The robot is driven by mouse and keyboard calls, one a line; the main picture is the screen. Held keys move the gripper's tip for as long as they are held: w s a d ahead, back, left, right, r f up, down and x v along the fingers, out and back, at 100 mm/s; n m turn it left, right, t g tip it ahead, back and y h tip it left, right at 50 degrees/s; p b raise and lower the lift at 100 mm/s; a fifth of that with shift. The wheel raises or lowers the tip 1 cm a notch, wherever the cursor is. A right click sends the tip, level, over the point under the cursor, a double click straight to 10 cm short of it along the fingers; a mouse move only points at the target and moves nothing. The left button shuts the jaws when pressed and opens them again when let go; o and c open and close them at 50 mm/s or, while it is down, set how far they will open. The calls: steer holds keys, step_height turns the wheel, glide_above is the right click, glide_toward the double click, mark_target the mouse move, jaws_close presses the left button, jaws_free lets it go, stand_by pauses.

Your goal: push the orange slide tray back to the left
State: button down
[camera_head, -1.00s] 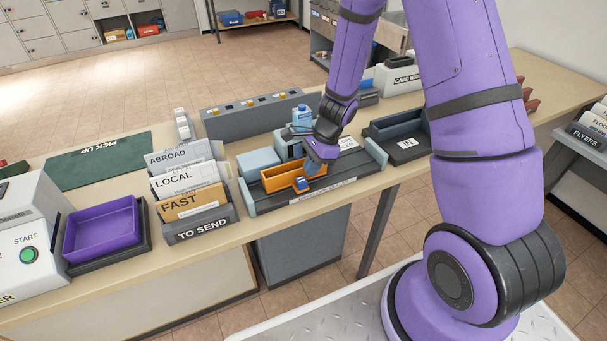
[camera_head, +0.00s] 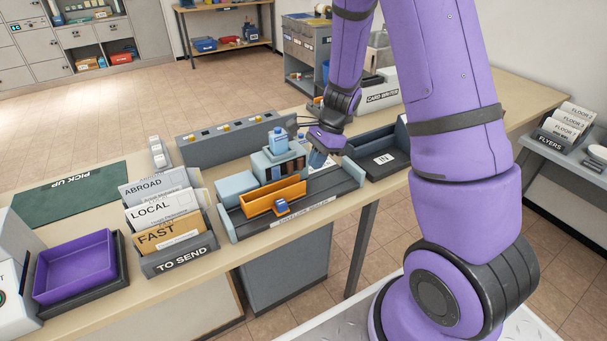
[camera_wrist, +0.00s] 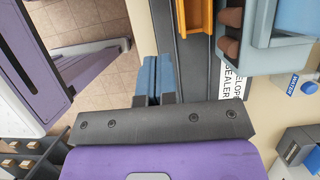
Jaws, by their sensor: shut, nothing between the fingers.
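The orange slide tray (camera_head: 262,200) sits on the dark base of the envelope sealer (camera_head: 325,197), toward its left end and in front of the pale blue-grey sealer body. A blue block (camera_head: 281,207) shows at the tray's front side. My gripper (camera_head: 318,159) is to the right of the tray, above the right part of the base, apart from the tray and empty. In the wrist view the blue fingers (camera_wrist: 155,78) are shut side by side over the dark base, and only the end of the orange tray (camera_wrist: 194,15) shows at the top edge.
The sealer body (camera_head: 279,164) carries a blue bottle (camera_head: 277,141). A grey panel with knobs (camera_head: 230,139) stands behind. The black IN tray (camera_head: 383,163) is close right of my gripper. The TO SEND rack (camera_head: 177,260) and purple tray (camera_head: 75,266) are at left.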

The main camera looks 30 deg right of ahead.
mark_target(277, 213)
steer(key=x, duration=0.9)
steer(key=shift+f, duration=0.1)
steer(key=a, duration=0.3)
steer(key=shift+a, duration=0.55)
steer(key=shift+s+a, duration=0.2)
steer(key=shift+a, duration=2.4)
